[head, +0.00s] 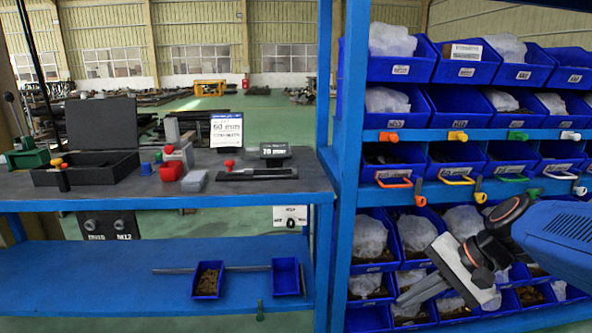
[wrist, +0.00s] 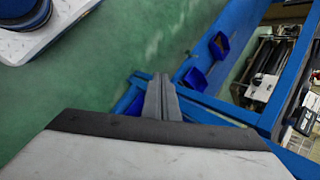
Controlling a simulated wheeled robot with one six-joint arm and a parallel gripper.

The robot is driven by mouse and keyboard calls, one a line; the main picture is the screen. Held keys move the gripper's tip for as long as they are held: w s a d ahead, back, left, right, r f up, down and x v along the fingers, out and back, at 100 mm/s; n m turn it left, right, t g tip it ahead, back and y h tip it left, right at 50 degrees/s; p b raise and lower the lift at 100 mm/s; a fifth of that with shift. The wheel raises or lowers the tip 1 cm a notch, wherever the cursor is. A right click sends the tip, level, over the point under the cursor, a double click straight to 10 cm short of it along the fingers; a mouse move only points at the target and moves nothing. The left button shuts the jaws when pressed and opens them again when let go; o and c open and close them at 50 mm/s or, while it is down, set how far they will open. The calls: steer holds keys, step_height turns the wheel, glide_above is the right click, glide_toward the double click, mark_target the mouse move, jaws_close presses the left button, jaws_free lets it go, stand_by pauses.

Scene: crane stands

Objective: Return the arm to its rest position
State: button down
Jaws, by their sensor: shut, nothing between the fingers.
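My gripper (head: 404,297) is at the lower right of the head view, in front of the lower rows of bins on the blue rack. Its fingers point left and slightly down. In the wrist view the two fingers (wrist: 162,82) lie together, shut and empty. My blue arm reaches in from the right edge of the head view. Whether the gripper touches any bin cannot be told from these views.
The blue rack (head: 346,170) holds rows of blue bins with bagged parts and coloured hooks. To its left, a blue workbench (head: 100,203) carries an open black case (head: 101,125) and small tools. Two small bins (head: 207,279) lie on its lower shelf. Green floor shows in the wrist view.

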steer(key=s+d+f+n+t+h, duration=0.1)
steer(key=s+d+f+n+h, duration=0.1)
steer(key=s+d+n+h, duration=0.3)
steer(key=s+n+h, duration=0.1)
steer(key=s+n, duration=0.3)
steer(key=shift+s+t, duration=0.3)
steer(key=shift+s, duration=0.05)
stand_by(1.4)
